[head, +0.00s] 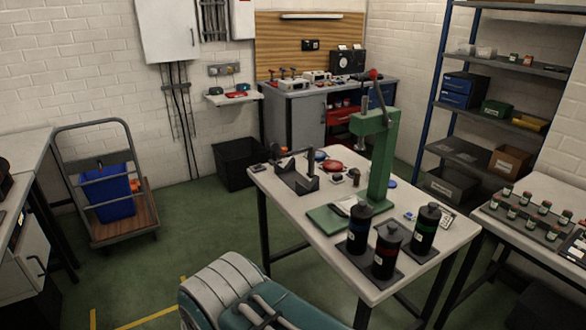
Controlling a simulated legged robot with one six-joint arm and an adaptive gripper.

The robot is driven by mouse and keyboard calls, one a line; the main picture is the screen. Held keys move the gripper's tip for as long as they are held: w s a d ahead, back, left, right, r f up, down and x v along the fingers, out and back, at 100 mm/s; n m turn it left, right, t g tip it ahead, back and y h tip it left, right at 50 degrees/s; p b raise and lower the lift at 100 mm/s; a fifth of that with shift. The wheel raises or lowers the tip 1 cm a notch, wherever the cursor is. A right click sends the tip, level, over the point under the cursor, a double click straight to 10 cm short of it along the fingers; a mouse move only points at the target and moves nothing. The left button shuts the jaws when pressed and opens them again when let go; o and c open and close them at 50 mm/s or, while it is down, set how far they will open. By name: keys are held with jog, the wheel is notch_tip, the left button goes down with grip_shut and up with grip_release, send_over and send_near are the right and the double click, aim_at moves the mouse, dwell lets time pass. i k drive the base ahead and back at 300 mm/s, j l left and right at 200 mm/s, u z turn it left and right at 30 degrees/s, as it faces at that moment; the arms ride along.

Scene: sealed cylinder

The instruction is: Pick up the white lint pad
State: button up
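I cannot clearly pick out the white lint pad. A small white patch (347,204) lies on the green base of the press, partly behind a black bottle, and it is too small to identify. My gripper does not show in the head view, so whether it is open or shut is hidden.
The white table (295,222) carries a green press (378,165), a dark bracket (295,178), small parts and black bottles (386,252). A trolley (105,190) with a blue bin stands left. Shelves (480,110) and a side table (500,225) with jars stand right. Green floor is open between trolley and table.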

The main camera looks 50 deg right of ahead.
aim_at(337, 178)
jog(key=i+z, duration=0.25)
jog(key=i, duration=0.25)
jog(key=i+z, duration=0.25)
jog(key=i, duration=0.2)
jog(key=i+j+z, duration=0.3)
jog(key=i, duration=0.2)
jog(key=i+l+z, duration=0.2)
jog(key=z, duration=0.25)
jog(key=i+z, duration=0.8)
jog(key=z, duration=0.15)
jog(key=i+z, duration=0.15)
jog(key=i, duration=0.15)
